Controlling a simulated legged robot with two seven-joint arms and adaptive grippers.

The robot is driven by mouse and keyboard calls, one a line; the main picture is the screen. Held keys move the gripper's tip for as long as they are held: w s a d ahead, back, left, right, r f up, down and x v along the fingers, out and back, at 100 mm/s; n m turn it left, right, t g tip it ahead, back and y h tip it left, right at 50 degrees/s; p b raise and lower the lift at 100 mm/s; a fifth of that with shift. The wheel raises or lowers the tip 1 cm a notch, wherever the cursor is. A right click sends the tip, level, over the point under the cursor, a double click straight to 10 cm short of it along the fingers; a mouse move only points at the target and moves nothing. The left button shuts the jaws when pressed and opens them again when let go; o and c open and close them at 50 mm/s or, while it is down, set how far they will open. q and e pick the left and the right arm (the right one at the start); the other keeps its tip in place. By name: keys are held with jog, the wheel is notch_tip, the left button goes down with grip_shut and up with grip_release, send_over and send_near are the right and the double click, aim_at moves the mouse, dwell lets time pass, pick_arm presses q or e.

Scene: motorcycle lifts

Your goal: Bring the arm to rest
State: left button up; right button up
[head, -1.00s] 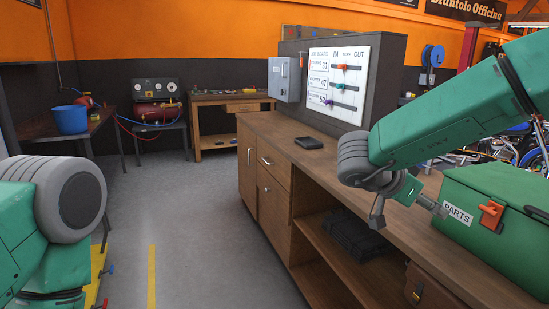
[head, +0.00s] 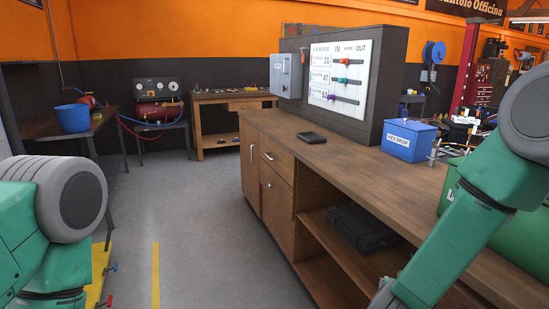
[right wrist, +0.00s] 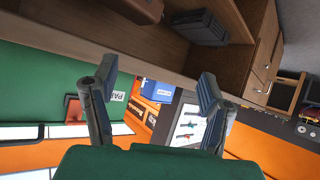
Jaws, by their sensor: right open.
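My right arm (head: 470,215) shows in the head view at the right, bent, with its lower link reaching down past the bottom edge in front of the workbench (head: 372,183). My right gripper is out of the head view. In the right wrist view the right gripper (right wrist: 158,88) has its two fingers spread apart, with nothing between them. The green PARTS box (right wrist: 55,85) shows at left in that view, beyond the fingers. My left arm (head: 55,225) shows at the left edge of the head view; its gripper is not in view.
The workbench top holds a dark flat object (head: 312,137), a blue key-drop box (head: 408,139) and the green box (head: 505,240), partly hidden by my arm. A black case (head: 362,228) lies on the shelf.

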jog(key=s+f+n+g+y+b, duration=0.1)
jog(key=s+f+n+g+y, duration=0.15)
jog(key=s+f, duration=0.8)
pick_arm(q)
jog(key=f+b, duration=0.1)
jog(key=d+f+b, duration=0.1)
jog(key=f, duration=0.1)
jog(key=shift+d, duration=0.2)
pick_arm(e)
jog(key=s+f+n+g+y, duration=0.2)
jog(key=s+f, duration=0.3)
jog(key=s, duration=0.6)
jog(key=s+f+n+g+y, duration=0.2)
jog(key=s+f+g, duration=0.2)
jog(key=s, duration=0.8)
jog(key=shift+f, duration=0.45)
pick_arm(q)
jog(key=shift+a+f, duration=0.1)
jog(key=shift+a, duration=0.2)
pick_arm(e)
jog(key=shift+s+a+r, duration=0.1)
jog(key=shift+a+r, duration=0.05)
jog(key=shift+a, duration=0.25)
